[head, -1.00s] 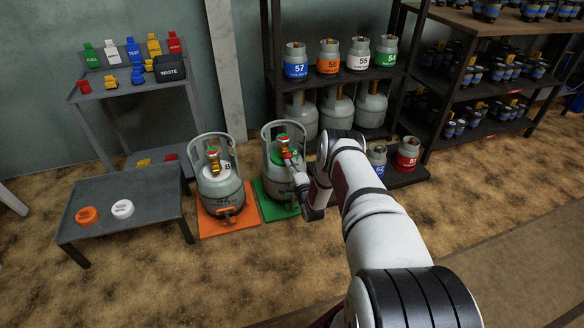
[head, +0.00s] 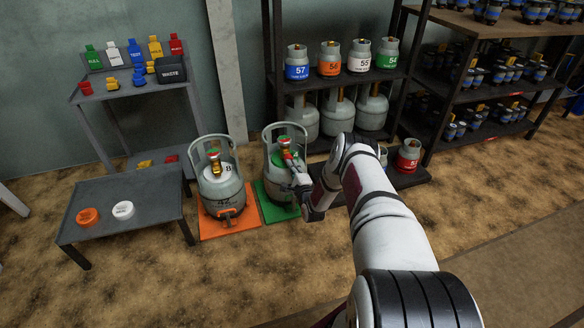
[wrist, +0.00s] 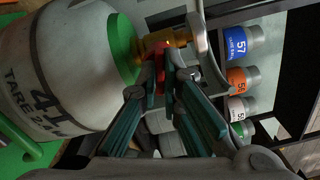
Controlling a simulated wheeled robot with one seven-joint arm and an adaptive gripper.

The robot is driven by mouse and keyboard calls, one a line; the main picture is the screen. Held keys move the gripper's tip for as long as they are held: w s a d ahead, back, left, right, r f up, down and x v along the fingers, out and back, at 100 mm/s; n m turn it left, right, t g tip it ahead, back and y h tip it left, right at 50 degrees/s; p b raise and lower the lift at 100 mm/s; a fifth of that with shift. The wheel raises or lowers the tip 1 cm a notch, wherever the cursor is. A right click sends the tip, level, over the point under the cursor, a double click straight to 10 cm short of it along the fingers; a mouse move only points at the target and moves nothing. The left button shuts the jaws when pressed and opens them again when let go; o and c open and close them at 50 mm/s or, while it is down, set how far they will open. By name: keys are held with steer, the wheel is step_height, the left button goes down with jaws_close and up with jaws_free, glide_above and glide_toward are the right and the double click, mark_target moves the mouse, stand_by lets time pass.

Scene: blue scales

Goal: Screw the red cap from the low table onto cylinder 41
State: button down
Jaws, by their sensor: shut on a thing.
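Cylinder 41 (wrist: 62,75), a grey gas cylinder with a green collar, stands on a green mat (head: 273,208) in the head view. In the wrist view it appears tilted, with its number readable. Its brass valve (wrist: 158,42) sticks out from the collar. My gripper (wrist: 160,86) is shut on the small red cap (wrist: 159,74), close beside the brass valve. The fingers hide part of the cap, so I cannot tell whether it is threaded on. In the head view my gripper (head: 292,165) is at the cylinder's top right side.
The low table (head: 155,190) holds an orange cap (head: 88,217) and a white cap (head: 123,210). A rack of cylinders (head: 340,80) is close behind. Floor in front is clear.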

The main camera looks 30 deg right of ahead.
steer(key=shift+m, duration=1.8)
steer(key=shift+m, duration=1.7)
steer(key=m, duration=0.3)
steer(key=shift+w, duration=0.1)
steer(key=shift+m, duration=0.3)
